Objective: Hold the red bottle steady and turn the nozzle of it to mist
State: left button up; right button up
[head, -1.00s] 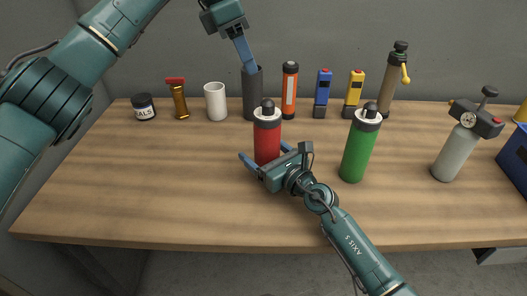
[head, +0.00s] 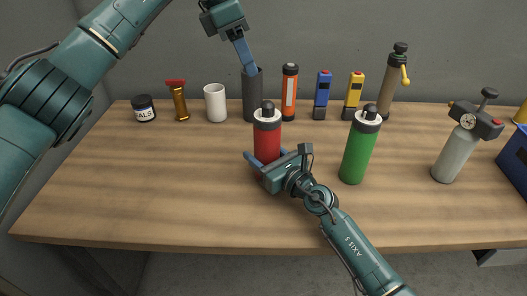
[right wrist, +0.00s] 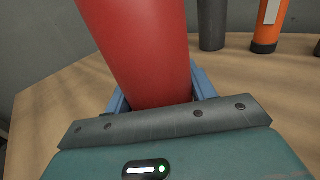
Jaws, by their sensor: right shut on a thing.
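The red bottle (head: 267,142) stands upright on the table, left of the middle, with a grey collar and a dark nozzle (head: 268,106) on top. My right gripper (head: 266,157) is shut on the bottle's lower body, with a blue finger on each side. The right wrist view shows the red body (right wrist: 146,50) between the blue fingers; the nozzle is out of that view. The nozzle's setting is too small to read. My left gripper (head: 245,54) is above and behind the bottle, apart from it, pointing down; whether its fingers are open does not show.
A green bottle (head: 357,152) with a similar top stands close to the right of my right gripper. A dark cylinder (head: 252,95), white cup (head: 215,102) and orange tube (head: 289,92) stand behind. A grey pressure sprayer (head: 455,150) is at right. The table's front left is clear.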

pick_arm(q)
jog(key=shift+o, duration=0.8)
jog(key=shift+d, duration=0.25)
jog(key=shift+o, duration=0.2)
jog(key=d+m+t+h, duration=0.1)
jog(key=d+m+h, duration=0.2)
jog(key=d+h, duration=0.3)
jog(key=d+r, duration=0.1)
jog(key=d, duration=0.4)
jog(key=shift+t, duration=0.4)
jog(key=s+d+r+t+h, duration=0.2)
jog(key=s+d+r+h, duration=0.15)
jog(key=d+h, duration=0.35)
jog(key=n+t+y, duration=1.3)
jog(key=n+y, duration=0.1)
jog(key=n, duration=0.3)
send_near(268, 103)
jog(key=w, duration=0.2)
jog(key=w+f, duration=0.1)
jog(key=w, duration=0.1)
jog(key=shift+w+d, duration=0.1)
jog(key=shift+d, duration=0.3)
jog(key=shift+w+f, duration=0.1)
jog(key=shift+w, duration=0.1)
jog(key=w, duration=0.4)
jog(key=w+d, duration=0.1)
jog(key=w, duration=0.1)
jog(key=shift+w, duration=0.4)
